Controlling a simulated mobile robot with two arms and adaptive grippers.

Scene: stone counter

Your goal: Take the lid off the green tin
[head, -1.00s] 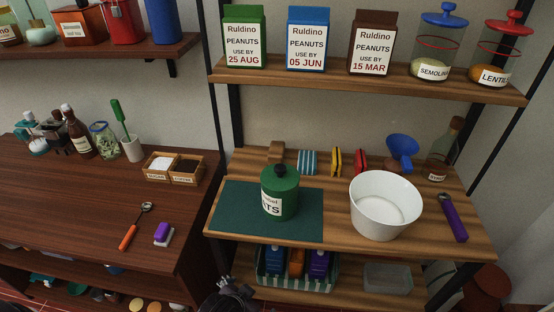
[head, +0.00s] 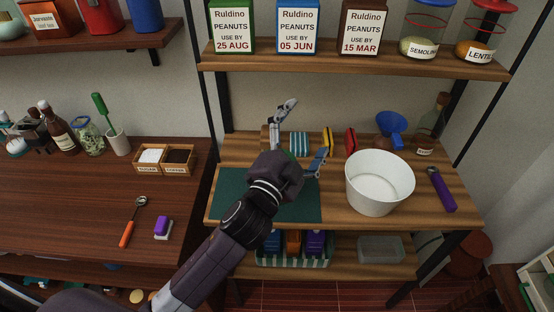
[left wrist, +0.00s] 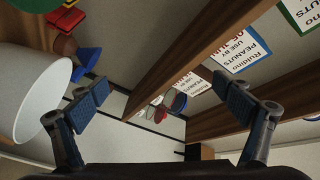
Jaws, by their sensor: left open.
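In the left wrist view the gripper (left wrist: 170,102) is open, with nothing between the fingers. My right gripper is not in view.
A white bowl (head: 380,182) stands right of my gripper. Sponges (head: 299,144) and a blue funnel (head: 391,125) line the back. Above runs a shelf (head: 350,66) with peanut boxes (head: 298,26) and jars. A purple-handled scoop (head: 441,190) lies at right.

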